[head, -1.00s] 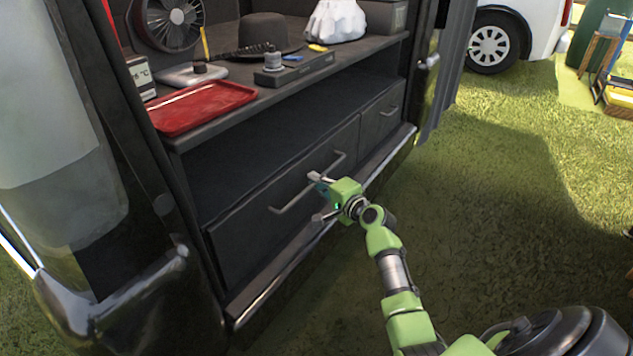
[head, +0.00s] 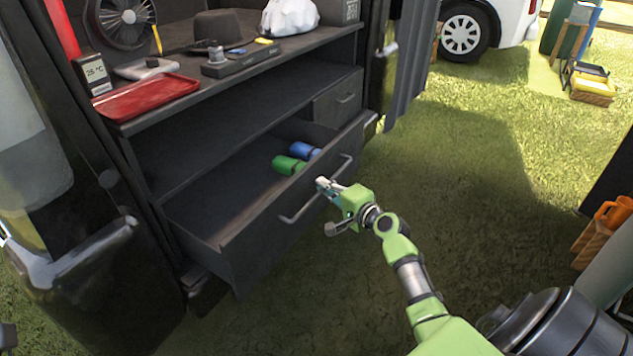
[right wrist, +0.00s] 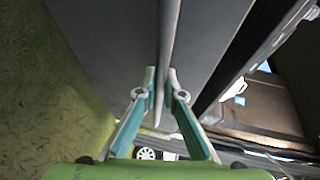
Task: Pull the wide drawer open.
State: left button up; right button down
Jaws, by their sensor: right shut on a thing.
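The wide drawer (head: 262,238) stands well out from the dark cabinet in the head view, with its inside showing. My right gripper (head: 326,206) is at the handle, in front of the drawer. In the right wrist view its two fingers (right wrist: 160,92) are shut on the handle bar (right wrist: 168,45), one on each side. My left gripper is not in view.
The shelf above holds a red tray (head: 147,97), a dark hat (head: 216,30) and a fan (head: 124,20). Open grass (head: 450,190) lies to the right.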

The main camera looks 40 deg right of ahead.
jog(key=shift+s+d, duration=0.3)
jog(key=shift+s, duration=0.5)
jog(key=shift+s+d, duration=0.3)
jog(key=shift+s, duration=0.45)
jog(key=shift+s+d, duration=0.3)
jog(key=shift+s, duration=0.5)
jog(key=c, duration=2.4)
grip_release()
jog(key=s+r, duration=0.2)
jog(key=s, duration=0.9)
jog(key=shift+s, duration=0.4)
jog(key=shift+a, duration=0.1)
